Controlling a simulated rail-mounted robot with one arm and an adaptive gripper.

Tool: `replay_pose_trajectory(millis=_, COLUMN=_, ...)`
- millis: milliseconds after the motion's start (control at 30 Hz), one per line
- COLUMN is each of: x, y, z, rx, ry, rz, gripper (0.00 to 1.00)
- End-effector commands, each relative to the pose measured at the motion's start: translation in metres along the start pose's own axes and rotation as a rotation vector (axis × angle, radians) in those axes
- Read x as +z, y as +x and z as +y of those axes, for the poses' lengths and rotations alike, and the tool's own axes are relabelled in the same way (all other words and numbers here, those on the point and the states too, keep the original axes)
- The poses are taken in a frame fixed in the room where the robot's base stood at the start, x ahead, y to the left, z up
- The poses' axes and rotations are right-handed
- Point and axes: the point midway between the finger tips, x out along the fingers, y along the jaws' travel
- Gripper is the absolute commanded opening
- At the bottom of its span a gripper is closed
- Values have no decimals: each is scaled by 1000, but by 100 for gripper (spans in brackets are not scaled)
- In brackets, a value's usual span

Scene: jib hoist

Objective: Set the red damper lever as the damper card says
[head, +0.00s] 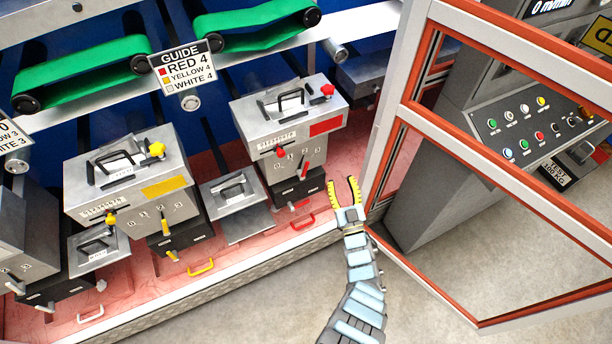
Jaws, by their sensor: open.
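The red-marked grey unit (285,125) stands at centre right, with a red knob and a red label. A red lever (304,171) is on its front beside small numbers; its exact setting is too small to tell. A red pointer (281,152) sits on a scale above it. My gripper (342,182) is open and empty, its yellow fingers pointing up to the right of the unit, apart from the lever in the picture. A card (12,136) is cut off at the left edge; its heading is hidden, with lines ending in 0, 3 and 3 visible.
A card headed GUIDE (181,69) reads RED 4, YELLOW 4, WHITE 4. A yellow-marked unit (130,180) stands to the left. An orange-edged frame (400,150) and a button console (530,130) stand on the right. A red handle (303,222) is below the red-marked unit. Floor is clear in front.

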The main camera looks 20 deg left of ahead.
Motion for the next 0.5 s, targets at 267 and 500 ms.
replay_pose_trajectory(millis=267, x=80, y=-13, z=-7, rx=-74, ry=151, rz=-170, gripper=44)
replay_pose_trajectory(millis=500, x=115, y=-30, z=-23, rx=-132, ry=289, rz=-295, gripper=44)
